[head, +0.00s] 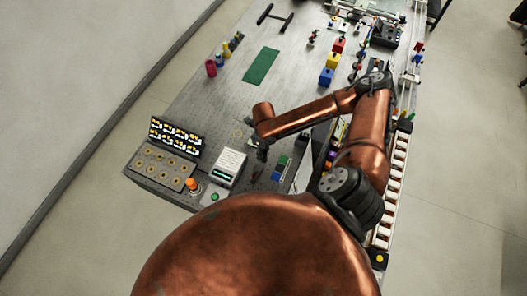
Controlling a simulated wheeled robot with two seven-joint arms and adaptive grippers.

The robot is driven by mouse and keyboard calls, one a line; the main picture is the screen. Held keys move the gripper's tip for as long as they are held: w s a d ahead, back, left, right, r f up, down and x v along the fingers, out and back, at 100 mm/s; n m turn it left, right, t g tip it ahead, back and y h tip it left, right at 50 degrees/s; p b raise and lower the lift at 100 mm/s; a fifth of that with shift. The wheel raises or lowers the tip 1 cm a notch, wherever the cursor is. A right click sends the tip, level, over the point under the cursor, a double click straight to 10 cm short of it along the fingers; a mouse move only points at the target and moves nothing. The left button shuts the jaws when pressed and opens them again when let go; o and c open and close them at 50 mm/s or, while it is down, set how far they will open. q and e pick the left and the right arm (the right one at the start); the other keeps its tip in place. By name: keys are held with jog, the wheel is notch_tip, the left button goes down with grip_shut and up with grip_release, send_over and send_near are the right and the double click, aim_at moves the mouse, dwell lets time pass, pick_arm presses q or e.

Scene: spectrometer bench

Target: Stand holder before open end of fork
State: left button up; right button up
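My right arm comes in from the right and bends over the bench. Its dark gripper (262,153) points down near the white box with a screen; whether it is open or shut is too small to tell. My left gripper is not in view. A black H-shaped piece (275,17) lies at the far end of the bench; I cannot tell whether it is the fork. No thing can be clearly picked out as the holder. Part of the bench by the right arm is hidden behind it.
The grey bench (205,112) carries a green mat (261,66), a red cylinder (211,68), coloured blocks with a yellow one (333,61), a white box (229,165), an orange-topped button (192,184) and a panel of round sockets (160,166). The bench left of my gripper is largely clear.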

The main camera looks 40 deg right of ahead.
notch_tip(320, 180, up, 12)
jog(key=b, duration=0.1)
jog(key=shift+r, duration=0.15)
